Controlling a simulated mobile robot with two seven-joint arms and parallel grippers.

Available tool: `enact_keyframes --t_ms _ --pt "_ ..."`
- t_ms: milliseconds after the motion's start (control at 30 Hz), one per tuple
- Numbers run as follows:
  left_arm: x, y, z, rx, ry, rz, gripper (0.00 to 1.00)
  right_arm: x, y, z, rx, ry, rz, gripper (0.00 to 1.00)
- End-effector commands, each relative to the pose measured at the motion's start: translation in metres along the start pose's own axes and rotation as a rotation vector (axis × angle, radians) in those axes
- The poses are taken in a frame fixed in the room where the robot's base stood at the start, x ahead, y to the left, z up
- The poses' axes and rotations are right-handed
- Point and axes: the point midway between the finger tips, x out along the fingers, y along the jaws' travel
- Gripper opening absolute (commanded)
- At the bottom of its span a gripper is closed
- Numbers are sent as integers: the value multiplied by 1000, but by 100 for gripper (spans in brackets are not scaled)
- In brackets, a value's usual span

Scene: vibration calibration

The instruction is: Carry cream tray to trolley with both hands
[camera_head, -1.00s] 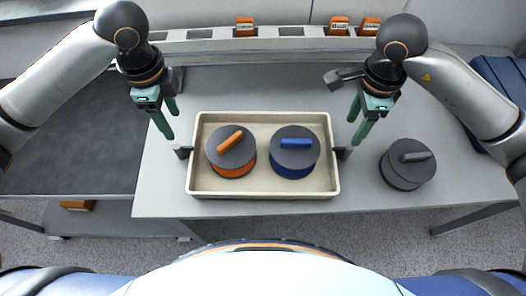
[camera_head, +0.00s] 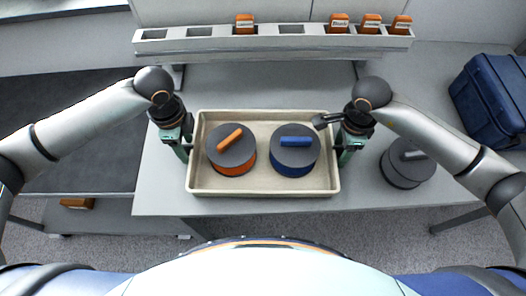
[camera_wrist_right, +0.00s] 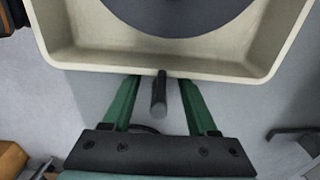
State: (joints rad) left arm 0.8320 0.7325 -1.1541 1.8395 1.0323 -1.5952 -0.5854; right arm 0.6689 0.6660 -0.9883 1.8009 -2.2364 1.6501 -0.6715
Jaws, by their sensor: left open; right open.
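The cream tray (camera_head: 262,190) lies on the grey table and holds a grey-topped orange round piece (camera_head: 232,152) and a grey-topped blue one (camera_head: 294,152). My left gripper (camera_head: 183,155) is open at the tray's left end, where its fingers hide the left handle. My right gripper (camera_head: 347,156) is open at the tray's right end. In the right wrist view the dark tray handle (camera_wrist_right: 159,95) sits between the green fingers (camera_wrist_right: 156,98), with gaps on both sides. The trolley (camera_head: 85,150) is the dark-topped surface left of the table.
A dark grey round piece (camera_head: 408,163) stands on the table to the right. A blue bin (camera_head: 490,102) is at the far right. A shelf (camera_head: 270,42) with several orange blocks runs along the back. An orange block (camera_head: 76,203) lies on the trolley's lower shelf.

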Motion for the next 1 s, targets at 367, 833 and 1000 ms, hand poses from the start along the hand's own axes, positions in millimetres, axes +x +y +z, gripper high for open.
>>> enact_keyframes --t_ms 367,833,1000 --pt "0 0 0 1 0 0 45 0 0 0 0 0 0 45" --pt "0 0 0 1 0 0 0 0 0 0 0 -1 0 0" --pt "0 0 0 1 0 0 0 0 0 0 0 -1 0 0"
